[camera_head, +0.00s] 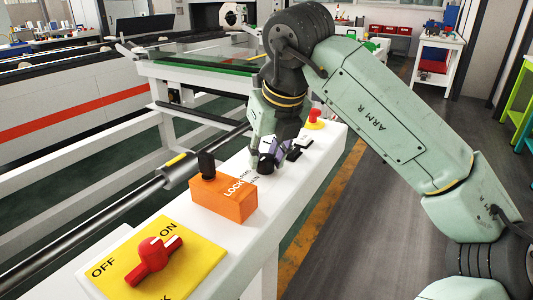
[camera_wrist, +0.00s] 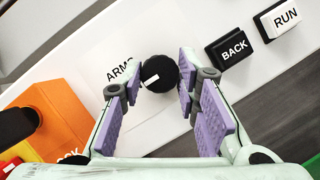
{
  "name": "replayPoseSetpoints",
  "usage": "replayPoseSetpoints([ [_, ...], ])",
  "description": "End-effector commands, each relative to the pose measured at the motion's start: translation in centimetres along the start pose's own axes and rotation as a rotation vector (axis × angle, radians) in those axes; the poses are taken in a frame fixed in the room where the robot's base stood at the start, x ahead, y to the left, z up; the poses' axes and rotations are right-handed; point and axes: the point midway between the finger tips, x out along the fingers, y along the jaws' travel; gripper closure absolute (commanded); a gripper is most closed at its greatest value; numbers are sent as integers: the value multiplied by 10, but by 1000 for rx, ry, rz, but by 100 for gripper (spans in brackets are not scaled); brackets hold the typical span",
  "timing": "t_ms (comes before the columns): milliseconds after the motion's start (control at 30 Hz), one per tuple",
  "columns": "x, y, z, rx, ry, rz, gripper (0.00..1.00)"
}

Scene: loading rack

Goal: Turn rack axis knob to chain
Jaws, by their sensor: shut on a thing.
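The rack axis knob (camera_wrist: 157,72) is a round black knob with a white pointer mark, on a white panel. In the wrist view the mark points toward the lower left. The printed label ARMS (camera_wrist: 120,70) is left of the knob, partly behind a finger. I cannot clearly read a CHAIN label. My gripper (camera_wrist: 160,78) has its purple-padded fingers on either side of the knob and is shut on it. In the head view my gripper (camera_head: 268,152) reaches down to the panel and hides most of the knob.
An orange LOCK box (camera_head: 222,197) with a black key-like top is close on the left. A red ON/OFF switch (camera_head: 151,259) is nearer. A red emergency button (camera_head: 315,119) stands beyond.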

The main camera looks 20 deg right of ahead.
Motion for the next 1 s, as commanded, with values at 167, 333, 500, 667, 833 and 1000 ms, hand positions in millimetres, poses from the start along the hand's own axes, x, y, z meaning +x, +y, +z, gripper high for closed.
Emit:
replayPoseSetpoints([
  [167, 0, 0, 0, -1, -1, 0, 66],
  [333, 0, 0, 0, 0, 0, 0, 54],
  [500, 0, 0, 0, 0, 0, 0, 50],
  [667, 0, 0, 0, 0, 0, -1, 50],
  [833, -13, 0, 0, 1, 0, -2, 50],
  [1000, -47, 0, 1, 1, -2, -4, 50],
])
